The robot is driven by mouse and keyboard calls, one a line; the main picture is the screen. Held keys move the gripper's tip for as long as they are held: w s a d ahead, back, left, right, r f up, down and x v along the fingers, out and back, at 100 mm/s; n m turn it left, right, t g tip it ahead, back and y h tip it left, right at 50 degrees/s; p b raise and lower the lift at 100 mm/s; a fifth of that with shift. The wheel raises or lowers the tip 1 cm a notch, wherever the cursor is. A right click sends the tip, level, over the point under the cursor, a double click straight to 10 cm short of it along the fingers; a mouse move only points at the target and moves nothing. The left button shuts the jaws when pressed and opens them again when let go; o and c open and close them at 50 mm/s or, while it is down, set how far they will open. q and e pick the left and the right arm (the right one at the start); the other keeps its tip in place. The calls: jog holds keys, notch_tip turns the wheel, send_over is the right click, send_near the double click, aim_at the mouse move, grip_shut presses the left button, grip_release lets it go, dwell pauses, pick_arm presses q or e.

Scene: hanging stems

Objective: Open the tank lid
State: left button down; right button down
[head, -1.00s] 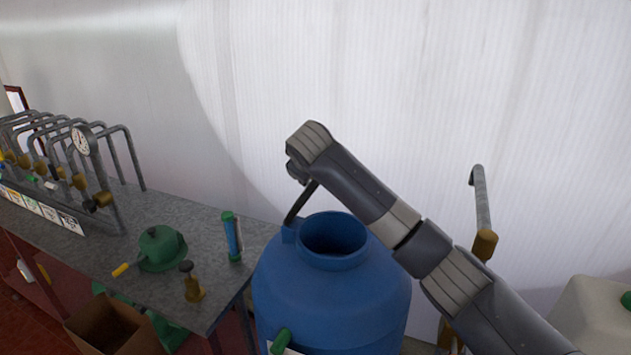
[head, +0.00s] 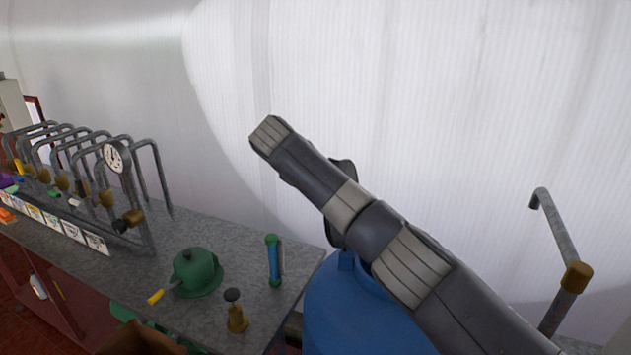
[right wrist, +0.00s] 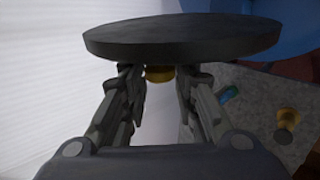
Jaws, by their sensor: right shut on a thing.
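The blue tank (head: 350,315) stands right of the bench in the head view, its mouth hidden behind my right arm. The dark round lid (head: 343,168) stands raised above the tank's neck, mostly covered by that arm. In the right wrist view the lid (right wrist: 185,38) is a broad dark disc across the fingertips, with the blue tank (right wrist: 240,10) behind it at top right. My right gripper (right wrist: 159,72) is shut on the lid, its fingers some way apart. A brass-coloured piece shows between them. The head view hides this gripper. My left gripper is out of view.
The grey bench (head: 235,245) at left holds a green pot-like vessel (head: 197,273), a blue-green cylinder (head: 273,260), a brass bottle (head: 236,315) and a pipe rack with a gauge (head: 114,156). A bent pipe (head: 560,235) stands at right. The pale wall is behind.

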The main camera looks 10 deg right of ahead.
jog(key=c, duration=1.3)
grip_release()
jog(key=shift+w, duration=0.1)
jog(key=v, duration=1.2)
jog(key=shift+a, duration=0.15)
